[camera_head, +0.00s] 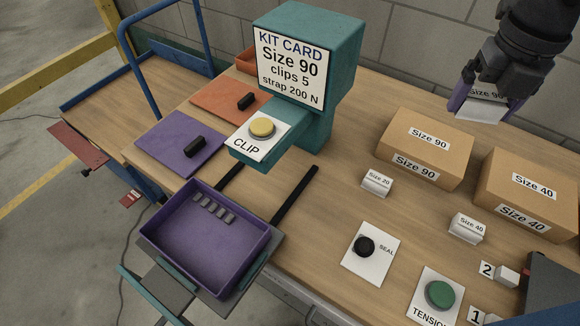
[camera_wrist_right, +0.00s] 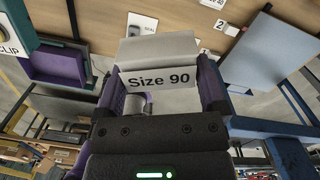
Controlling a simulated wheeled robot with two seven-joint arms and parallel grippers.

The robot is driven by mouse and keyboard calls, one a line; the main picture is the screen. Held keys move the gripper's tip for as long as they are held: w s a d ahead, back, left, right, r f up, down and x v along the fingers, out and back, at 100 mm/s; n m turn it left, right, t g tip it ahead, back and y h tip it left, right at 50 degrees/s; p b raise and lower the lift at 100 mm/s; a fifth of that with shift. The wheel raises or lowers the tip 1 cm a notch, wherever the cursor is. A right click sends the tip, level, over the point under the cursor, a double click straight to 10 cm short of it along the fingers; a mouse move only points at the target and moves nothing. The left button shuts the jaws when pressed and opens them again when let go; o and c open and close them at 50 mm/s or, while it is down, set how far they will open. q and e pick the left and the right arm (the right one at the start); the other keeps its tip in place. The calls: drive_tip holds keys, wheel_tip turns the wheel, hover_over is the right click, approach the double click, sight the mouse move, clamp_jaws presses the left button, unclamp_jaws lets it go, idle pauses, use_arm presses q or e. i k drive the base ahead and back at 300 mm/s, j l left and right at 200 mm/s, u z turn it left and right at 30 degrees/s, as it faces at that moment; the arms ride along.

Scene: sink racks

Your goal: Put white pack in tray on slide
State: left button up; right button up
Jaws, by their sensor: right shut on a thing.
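My right gripper (camera_head: 487,103) is shut on a white pack (camera_head: 488,104) labelled Size 90, held up above the table behind the cardboard boxes. The right wrist view shows the same pack (camera_wrist_right: 160,78) between the purple fingers. The purple tray (camera_head: 205,236) sits on the slide (camera_head: 200,296) at the front left of the table, far from the gripper. Several small grey clips (camera_head: 213,208) lie in the tray along its back side. Other white packs, Size 20 (camera_head: 377,183) and Size 40 (camera_head: 466,228), stand on the table. My left gripper is not in view.
Two cardboard boxes, Size 90 (camera_head: 425,146) and Size 40 (camera_head: 529,192), stand at the back right. A teal stand with a kit card (camera_head: 291,64) and CLIP button (camera_head: 262,128) rises behind the tray. SEAL (camera_head: 364,246) and TENSION (camera_head: 440,294) buttons are at the front.

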sight(216, 243)
drive_tip(key=k+j, duration=0.8)
